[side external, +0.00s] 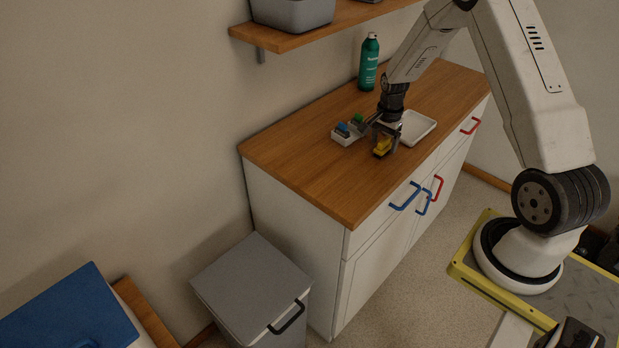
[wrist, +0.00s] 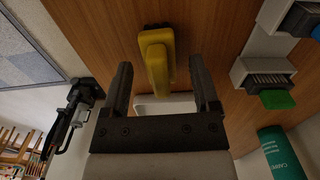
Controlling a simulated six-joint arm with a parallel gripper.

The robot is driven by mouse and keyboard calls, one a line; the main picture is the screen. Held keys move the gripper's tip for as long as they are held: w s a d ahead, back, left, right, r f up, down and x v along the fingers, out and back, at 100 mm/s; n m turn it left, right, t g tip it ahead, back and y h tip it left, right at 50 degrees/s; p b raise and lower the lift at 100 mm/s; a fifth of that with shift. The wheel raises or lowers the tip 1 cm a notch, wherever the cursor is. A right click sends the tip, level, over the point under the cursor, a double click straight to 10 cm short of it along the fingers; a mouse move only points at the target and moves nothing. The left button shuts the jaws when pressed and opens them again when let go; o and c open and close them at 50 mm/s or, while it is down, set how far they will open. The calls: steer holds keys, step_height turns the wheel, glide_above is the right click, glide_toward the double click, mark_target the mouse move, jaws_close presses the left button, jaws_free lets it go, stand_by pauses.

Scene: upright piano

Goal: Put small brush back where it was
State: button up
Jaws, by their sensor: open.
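A small yellow brush (side external: 382,147) is on the wooden counter, below my gripper (side external: 385,133). In the wrist view the yellow brush (wrist: 155,58) lies between the two spread fingers of my gripper (wrist: 161,63), with gaps on both sides. The gripper is open, and no finger visibly touches the brush. A pale rack (side external: 345,139) stands just left of the gripper, holding a blue brush (side external: 342,128) and a green brush (side external: 358,119). In the wrist view the green brush (wrist: 277,99) and blue brush (wrist: 301,18) show at the right. The rack's near end is partly hidden by the gripper.
A shallow white tray (side external: 419,128) sits right of the gripper. A green bottle (side external: 369,62) stands at the back of the counter, under a wall shelf (side external: 318,27). The counter's left part (side external: 300,150) is clear. A grey bin (side external: 250,283) stands on the floor.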

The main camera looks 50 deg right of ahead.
mark_target(382, 141)
step_height(382, 141, up, 12)
stand_by(0.7)
stand_by(0.4)
steer(key=s+a+n+t, duration=0.1)
steer(key=s+a+n, duration=0.4)
steer(key=a+n, duration=0.4)
steer(key=s+a+n+t, duration=0.1)
steer(key=s+a+n, duration=0.5)
steer(key=a, duration=1)
steer(key=n, duration=0.3)
steer(key=shift+s+r+t, duration=0.15)
steer(key=shift+r+t, duration=0.15)
steer(key=shift+r, duration=0.1)
